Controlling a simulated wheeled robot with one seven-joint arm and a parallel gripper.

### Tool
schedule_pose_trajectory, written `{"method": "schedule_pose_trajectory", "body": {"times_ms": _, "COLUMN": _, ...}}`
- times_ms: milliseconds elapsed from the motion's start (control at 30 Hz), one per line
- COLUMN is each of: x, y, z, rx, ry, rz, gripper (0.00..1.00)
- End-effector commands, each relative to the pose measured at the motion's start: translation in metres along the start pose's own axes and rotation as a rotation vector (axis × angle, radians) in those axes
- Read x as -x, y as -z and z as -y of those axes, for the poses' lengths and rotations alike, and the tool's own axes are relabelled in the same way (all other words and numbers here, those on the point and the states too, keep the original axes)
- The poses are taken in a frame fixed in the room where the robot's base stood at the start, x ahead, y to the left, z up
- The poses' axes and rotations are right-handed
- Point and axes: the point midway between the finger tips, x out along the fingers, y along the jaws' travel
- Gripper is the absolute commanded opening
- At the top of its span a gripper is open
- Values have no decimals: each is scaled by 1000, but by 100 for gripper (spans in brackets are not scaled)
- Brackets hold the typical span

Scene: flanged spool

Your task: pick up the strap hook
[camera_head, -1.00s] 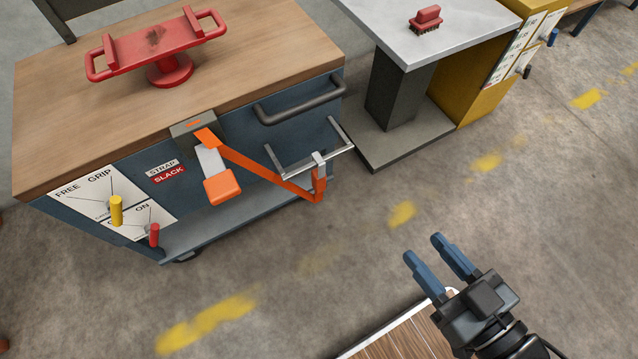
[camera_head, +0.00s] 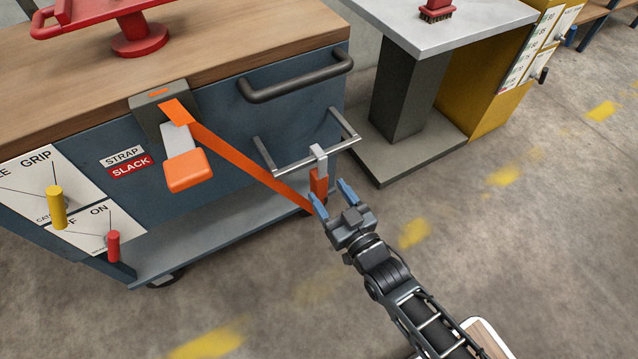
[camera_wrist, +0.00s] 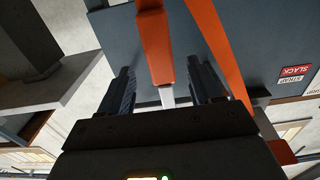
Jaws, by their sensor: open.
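The strap hook (camera_head: 319,155) is a grey metal hook hung over the steel rail, with an orange lower part (camera_head: 318,182) below it. In the wrist view, an orange piece (camera_wrist: 156,45) with a grey end lies between the open fingers, with gaps on both sides. The strap passes near the right finger there. The strap's lower end is partly hidden by my gripper in the head view.
The steel rail (camera_head: 300,163) sticks out from the blue cart (camera_head: 225,130), below a dark handle (camera_head: 298,80). A grey-topped pedestal (camera_head: 400,95) stands to the right. Yellow (camera_head: 57,208) and red (camera_head: 113,245) knobs stick out at left. Floor at lower right is open.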

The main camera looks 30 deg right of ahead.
Motion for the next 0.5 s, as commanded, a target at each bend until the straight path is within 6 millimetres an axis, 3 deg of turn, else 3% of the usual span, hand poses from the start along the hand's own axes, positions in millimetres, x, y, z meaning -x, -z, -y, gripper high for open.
{"method": "schedule_pose_trajectory", "body": {"times_ms": 500, "x": -62, "y": 3, "z": 1, "rx": 0, "ry": 0, "rz": -3, "gripper": 64}}
